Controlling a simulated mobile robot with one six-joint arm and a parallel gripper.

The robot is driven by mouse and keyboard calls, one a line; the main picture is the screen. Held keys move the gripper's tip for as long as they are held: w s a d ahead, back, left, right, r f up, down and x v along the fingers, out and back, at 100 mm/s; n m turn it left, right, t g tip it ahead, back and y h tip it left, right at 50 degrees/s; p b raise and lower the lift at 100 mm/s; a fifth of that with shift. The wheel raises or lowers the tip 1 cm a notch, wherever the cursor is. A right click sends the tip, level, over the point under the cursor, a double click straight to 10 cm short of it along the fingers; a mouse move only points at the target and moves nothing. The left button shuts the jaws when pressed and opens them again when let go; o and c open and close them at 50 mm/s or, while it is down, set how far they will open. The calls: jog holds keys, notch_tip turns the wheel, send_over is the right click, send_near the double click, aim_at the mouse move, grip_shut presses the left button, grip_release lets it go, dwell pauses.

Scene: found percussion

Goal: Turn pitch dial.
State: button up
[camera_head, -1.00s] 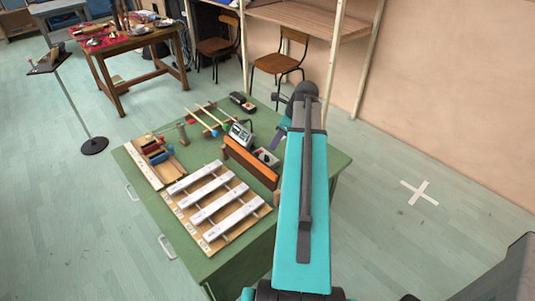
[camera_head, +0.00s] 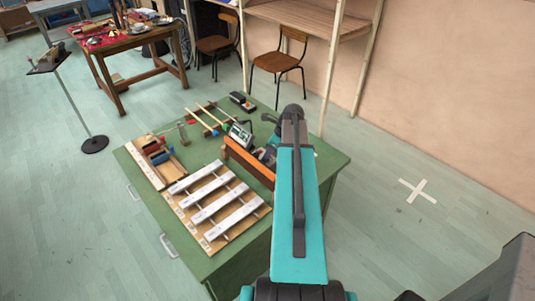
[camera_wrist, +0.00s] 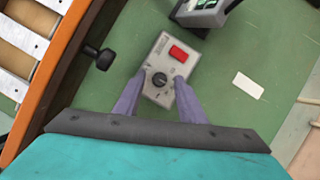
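The pitch dial (camera_wrist: 159,80) is a round black knob on a small grey box (camera_wrist: 163,45) that also carries a red switch (camera_wrist: 178,53). My gripper (camera_wrist: 161,80) is open in the wrist view, its two purple fingers on the left and right of the dial. A narrow gap seems to show between each finger and the knob; contact is unclear. In the head view my arm and wrist cover most of the box and the fingertips are hidden.
A device with a green screen (camera_head: 240,133) stands close beyond the box. An orange-brown wooden rail (camera_head: 248,160) and a metal-bar xylophone (camera_head: 222,203) lie to the left. A black knob (camera_wrist: 105,59) juts from the rail. A white card (camera_wrist: 248,85) lies on the green tabletop at right.

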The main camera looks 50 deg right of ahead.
jog(key=shift+w+f, duration=0.1)
jog(key=shift+f, duration=0.15)
grip_shut()
jog(key=shift+n, duration=0.5)
jog(key=shift+w+d+n+y, duration=0.15)
jog(key=shift+n+y, duration=0.45)
jog(key=shift+n, duration=0.4)
jog(key=n+g+y, duration=0.1)
jog(key=n, duration=0.2)
jog(key=shift+w+d+n+p, duration=0.1)
jog(key=shift+n+p, duration=0.2)
jog(key=shift+p, duration=0.1)
jog(key=n+g+y, duration=0.1)
jog(key=n+g, duration=0.1)
jog(key=n, duration=0.3)
jog(key=shift+n, duration=0.3)
